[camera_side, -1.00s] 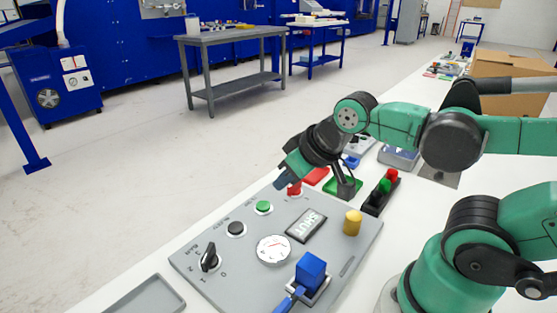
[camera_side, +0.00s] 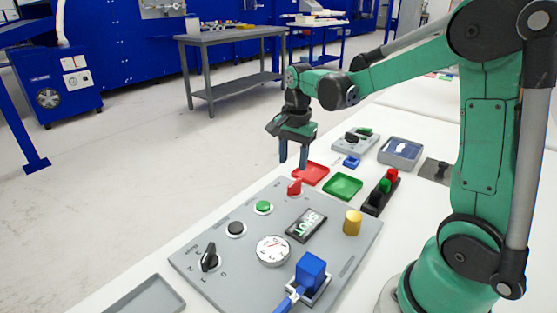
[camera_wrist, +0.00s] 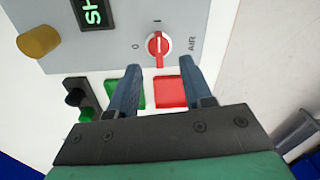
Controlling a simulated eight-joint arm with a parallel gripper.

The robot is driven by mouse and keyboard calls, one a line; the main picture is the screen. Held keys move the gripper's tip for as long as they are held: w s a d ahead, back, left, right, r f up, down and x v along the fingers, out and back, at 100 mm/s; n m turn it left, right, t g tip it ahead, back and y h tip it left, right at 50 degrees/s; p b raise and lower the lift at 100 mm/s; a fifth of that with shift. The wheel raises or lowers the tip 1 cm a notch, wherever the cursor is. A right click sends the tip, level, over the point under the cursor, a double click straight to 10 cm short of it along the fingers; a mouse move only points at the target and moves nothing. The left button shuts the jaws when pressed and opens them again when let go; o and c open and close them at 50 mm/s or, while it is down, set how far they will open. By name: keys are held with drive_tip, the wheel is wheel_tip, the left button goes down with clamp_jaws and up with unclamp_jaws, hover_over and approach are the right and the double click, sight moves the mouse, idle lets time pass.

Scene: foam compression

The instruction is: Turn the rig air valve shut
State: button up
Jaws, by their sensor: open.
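The air valve is a red knob (camera_side: 295,188) at the far corner of the grey panel (camera_side: 222,266). In the wrist view the red knob (camera_wrist: 158,46) sits by the label AIR, with I above it and O to its left. Its white mark points up toward I. My gripper (camera_side: 293,165) points down with its fingers apart, above and near the knob, touching nothing. In the wrist view the gripper (camera_wrist: 160,64) has its two fingertips either side below the knob, with nothing between them. A display (camera_side: 306,225) on the panel reads SHUT.
The panel also carries a yellow cylinder (camera_side: 352,222), a gauge (camera_side: 273,250), a green button (camera_side: 263,207), a black rotary knob (camera_side: 209,257) and a blue block (camera_side: 310,270). Red (camera_side: 311,173) and green (camera_side: 343,186) trays lie just beyond the panel.

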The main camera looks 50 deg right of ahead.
sight(295, 182)
drive_tip(key=shift+w+d+f+m+g, duration=0.15)
drive_tip(key=shift+d+f+m+g, duration=0.15)
drive_tip(key=shift+d+f+m, duration=0.45)
drive_tip(key=shift+f, duration=2.75)
clamp_jaws()
